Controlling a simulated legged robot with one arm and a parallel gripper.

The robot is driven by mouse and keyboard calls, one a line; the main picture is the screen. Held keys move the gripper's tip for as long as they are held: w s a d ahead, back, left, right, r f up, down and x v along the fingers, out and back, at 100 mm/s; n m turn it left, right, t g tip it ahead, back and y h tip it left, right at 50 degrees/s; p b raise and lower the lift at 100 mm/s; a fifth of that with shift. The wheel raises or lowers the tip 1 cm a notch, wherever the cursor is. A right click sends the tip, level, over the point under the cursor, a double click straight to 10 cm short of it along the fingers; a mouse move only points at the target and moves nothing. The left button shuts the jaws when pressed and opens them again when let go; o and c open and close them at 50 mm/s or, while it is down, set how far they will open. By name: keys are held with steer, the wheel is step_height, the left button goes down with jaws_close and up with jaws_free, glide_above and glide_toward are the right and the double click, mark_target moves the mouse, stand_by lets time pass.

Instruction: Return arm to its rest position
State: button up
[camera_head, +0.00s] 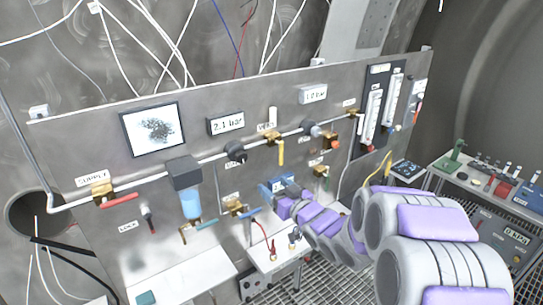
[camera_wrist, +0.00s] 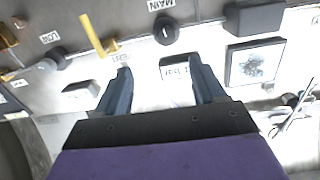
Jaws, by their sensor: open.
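My arm (camera_head: 345,225), grey with purple pads, reaches from the lower right of the head view toward the lower middle of a grey panel. In the wrist view my gripper (camera_wrist: 159,68) is open, with two dark blue-grey fingers apart and nothing between them but the panel behind. The fingers point at the panel; I cannot tell the exact gap to it. In the head view the gripper end is small among the panel fittings and hard to make out.
The panel carries a pipe with valves, a yellow-handled valve (camera_head: 281,150), a black knob (camera_head: 235,152), a display (camera_head: 226,123), a picture (camera_head: 154,130) and flow tubes (camera_head: 372,115). A bench (camera_head: 465,178) with tools stands right. Cables hang above. Grating (camera_head: 345,285) covers the floor.

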steer(key=s+d+f+m+g+h+b, duration=0.2)
steer(key=s+d+f+g+h+b, duration=0.15)
steer(key=s+d+f+h, duration=0.3)
steer(key=s+d+f+m+g+h+b, duration=0.25)
steer(key=s+d+f+g, duration=0.2)
steer(key=s+d, duration=0.45)
steer(key=s+a+f+g+b, duration=0.1)
steer(key=s+f+g+b, duration=0.1)
steer(key=s, duration=0.8)
steer(key=s+a+f+m+g+b, duration=0.1)
steer(key=s+g+b, duration=0.1)
steer(key=s, duration=0.9)
steer(key=s+a+f+g+b, duration=0.1)
steer(key=s+g, duration=0.3)
steer(key=s, duration=0.7)
steer(key=shift+a+f+g+b, duration=0.3)
steer(key=shift+f+b, duration=0.2)
steer(key=shift+f, duration=0.35)
steer(key=shift+w+m, duration=0.1)
steer(key=shift+m, duration=0.15)
